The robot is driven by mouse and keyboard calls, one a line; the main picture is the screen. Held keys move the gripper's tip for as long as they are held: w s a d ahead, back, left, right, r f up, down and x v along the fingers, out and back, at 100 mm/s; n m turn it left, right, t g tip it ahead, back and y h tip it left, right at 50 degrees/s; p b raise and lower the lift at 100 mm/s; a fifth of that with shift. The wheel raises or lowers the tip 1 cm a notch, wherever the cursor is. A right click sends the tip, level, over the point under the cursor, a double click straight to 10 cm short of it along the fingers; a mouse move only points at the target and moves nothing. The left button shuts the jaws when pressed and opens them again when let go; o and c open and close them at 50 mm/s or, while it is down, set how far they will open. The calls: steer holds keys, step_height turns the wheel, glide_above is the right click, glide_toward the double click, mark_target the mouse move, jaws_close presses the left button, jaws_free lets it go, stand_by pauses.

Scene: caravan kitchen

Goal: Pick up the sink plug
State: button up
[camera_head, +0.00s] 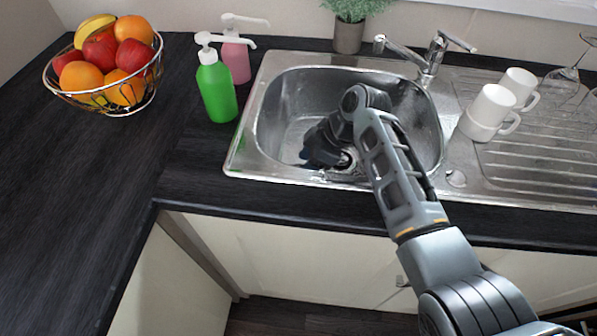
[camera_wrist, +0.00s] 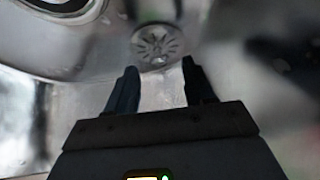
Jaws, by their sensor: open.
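My gripper (camera_head: 322,156) reaches down into the steel sink basin (camera_head: 280,130), low near its front side. In the wrist view my gripper (camera_wrist: 159,72) has its two dark fingers apart, with nothing between them. A round metal disc with radiating slots (camera_wrist: 157,43) shows just beyond the fingertips, apart from them. It looks like the sink plug or a drain strainer; I cannot tell which. In the head view a small round metal fitting (camera_head: 347,160) shows beside my gripper, partly hidden by it.
The basin walls stand close around my gripper. A tap (camera_head: 432,55) is behind the basin. White mugs (camera_head: 490,105) stand on the drainer at right. Green (camera_head: 215,90) and pink (camera_head: 236,60) pump bottles stand at left, with a fruit bowl (camera_head: 128,108) farther left.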

steer(key=shift+x, duration=1.05)
steer(key=shift+w, duration=0.1)
steer(key=shift+c, duration=0.5)
jaws_close()
